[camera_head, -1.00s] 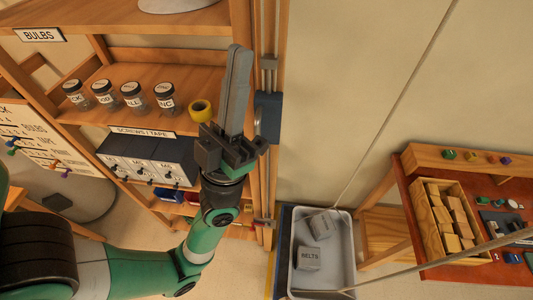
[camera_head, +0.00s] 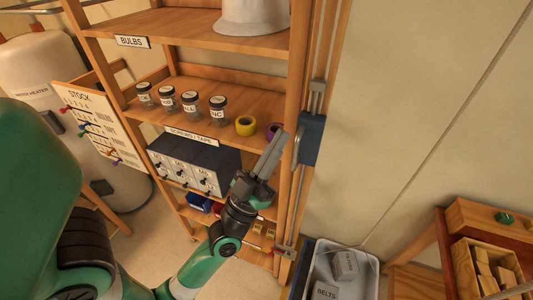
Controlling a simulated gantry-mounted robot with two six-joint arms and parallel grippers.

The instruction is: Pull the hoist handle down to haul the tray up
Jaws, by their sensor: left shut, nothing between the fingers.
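The hoist handle (camera_head: 298,147) is a thin grey bar on a blue block (camera_head: 312,140), on the vertical rail (camera_head: 317,97) at the shelf's right side. My left gripper (camera_head: 276,145) is shut and empty, its fingers pointing up and right. In the picture its tips are just left of the handle; I see no grip on it, and the depth gap is unclear. The tray (camera_head: 374,266) is pale grey, low at the bottom edge and partly cut off. It holds grey boxes, one marked BELTS (camera_head: 325,291). My right gripper is not in view.
The wooden shelf (camera_head: 190,98) stands behind and left of my gripper, with several jars, yellow tape (camera_head: 245,125) and a drawer unit (camera_head: 190,163). A workbench (camera_head: 452,235) with a box of wooden blocks is at the right. The wall between rail and bench is bare.

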